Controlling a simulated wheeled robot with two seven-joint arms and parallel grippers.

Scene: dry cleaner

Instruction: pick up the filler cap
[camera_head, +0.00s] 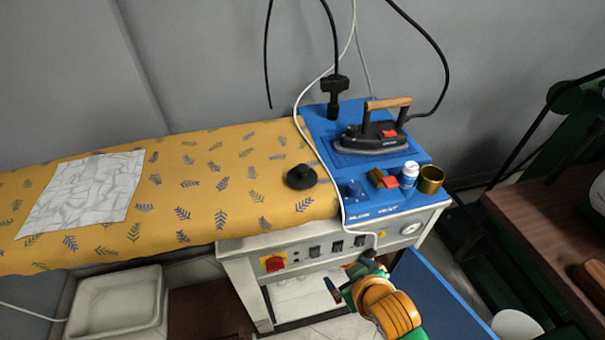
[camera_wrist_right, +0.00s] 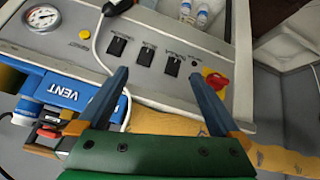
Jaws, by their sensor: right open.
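A black round cap with a raised knob (camera_head: 301,176), which looks like the filler cap, lies on the yellow patterned ironing cover (camera_head: 215,180), near its right end. My right gripper (camera_head: 350,273) is open and empty, in front of the unit's switch panel, lower and nearer than the cap. In the right wrist view, the open fingers (camera_wrist_right: 158,76) stand before the switches. I cannot make out the cap in that view. My left gripper is not in view.
A steam iron (camera_head: 374,135) rests on the blue top (camera_head: 320,118). A white bottle (camera_head: 409,175), a red-and-brown item (camera_head: 383,179) and a brass cup (camera_head: 430,179) stand at its front right. A white cable (camera_head: 312,150) crosses beside the cap. A white cloth (camera_head: 85,190) lies left.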

